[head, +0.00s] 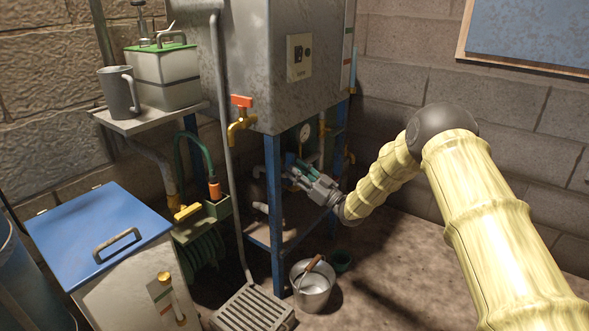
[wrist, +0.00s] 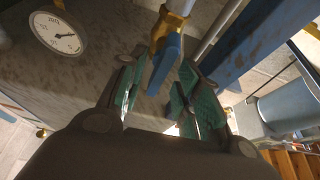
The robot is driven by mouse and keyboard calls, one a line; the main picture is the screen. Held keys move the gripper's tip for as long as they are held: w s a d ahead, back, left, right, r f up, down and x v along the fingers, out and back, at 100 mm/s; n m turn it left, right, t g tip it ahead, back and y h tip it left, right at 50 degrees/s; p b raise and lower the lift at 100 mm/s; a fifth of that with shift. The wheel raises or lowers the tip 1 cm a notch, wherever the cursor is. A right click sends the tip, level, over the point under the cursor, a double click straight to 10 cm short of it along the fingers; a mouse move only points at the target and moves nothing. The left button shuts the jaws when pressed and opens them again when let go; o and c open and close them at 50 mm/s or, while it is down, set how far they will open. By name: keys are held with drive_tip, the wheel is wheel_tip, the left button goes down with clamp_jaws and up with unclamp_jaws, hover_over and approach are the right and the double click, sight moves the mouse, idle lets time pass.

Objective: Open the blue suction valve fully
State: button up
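The blue suction valve handle (wrist: 165,64) shows in the wrist view as a flat blue lever. It joins a brass-yellow valve body (wrist: 171,30) on a pale pipe. My gripper (wrist: 160,96) is open, and its green-padded fingers stand apart on either side of the lever's free end. Clear space shows between the left finger and the lever; the lever lies closer to the right finger, and I cannot tell whether they touch.
A pressure gauge (wrist: 58,34) is near the valve. The blue frame post (head: 274,205) stands left of my gripper. A red-handled brass tap (head: 241,112) is on the tank front. A metal bucket (head: 312,288) and floor grate (head: 252,308) are below. Floor to the right is clear.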

drive_tip(key=v, duration=1)
drive_tip(key=shift+s+d+f, duration=0.1)
drive_tip(key=shift+f, duration=0.05)
